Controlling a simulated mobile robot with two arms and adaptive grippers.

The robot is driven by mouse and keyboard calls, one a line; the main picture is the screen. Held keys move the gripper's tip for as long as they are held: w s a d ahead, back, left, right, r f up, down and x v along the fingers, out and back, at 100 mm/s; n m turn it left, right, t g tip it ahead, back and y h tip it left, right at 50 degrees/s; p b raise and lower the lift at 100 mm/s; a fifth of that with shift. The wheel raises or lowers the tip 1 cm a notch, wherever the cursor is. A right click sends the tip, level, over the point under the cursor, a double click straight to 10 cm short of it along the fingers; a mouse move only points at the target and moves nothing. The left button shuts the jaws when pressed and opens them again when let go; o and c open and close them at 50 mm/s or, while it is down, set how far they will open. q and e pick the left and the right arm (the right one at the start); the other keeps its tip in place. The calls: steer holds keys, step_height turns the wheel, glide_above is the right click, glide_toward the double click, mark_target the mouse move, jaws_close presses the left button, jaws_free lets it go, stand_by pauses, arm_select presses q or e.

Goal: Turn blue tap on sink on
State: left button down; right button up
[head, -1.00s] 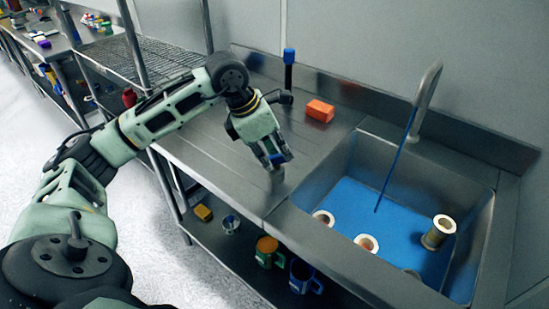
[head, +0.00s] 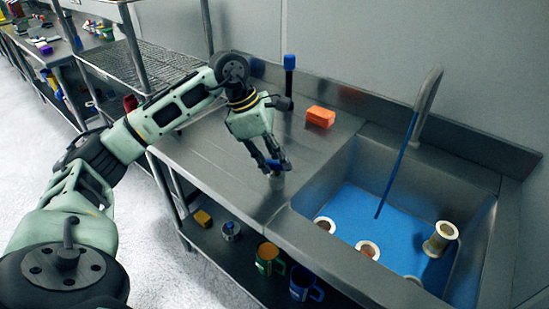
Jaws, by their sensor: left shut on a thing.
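A blue-topped black upright fitting (head: 289,62) stands at the back of the steel counter, left of the sink basin (head: 340,180). It is apart from my gripper. A grey curved spout (head: 429,98) rises at the back of the sink, and a thin blue stream (head: 397,160) runs from it into blue liquid (head: 365,205). My left gripper (head: 274,166) points down near the counter's front edge, shut on a small blue and grey metal thing (head: 274,179), which its fingers partly hide. My right gripper is out of view.
An orange block (head: 320,117) lies on the counter. Several pale round containers, such as the tipped one (head: 440,239), are in the sink. Mugs (head: 267,258) stand on the lower shelf. A wire rack (head: 140,66) is at left. The counter's left part is clear.

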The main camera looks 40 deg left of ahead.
arm_select(q)
steer(key=c, duration=1.7)
jaws_free()
steer(key=shift+c, duration=0.2)
steer(key=v, duration=1.2)
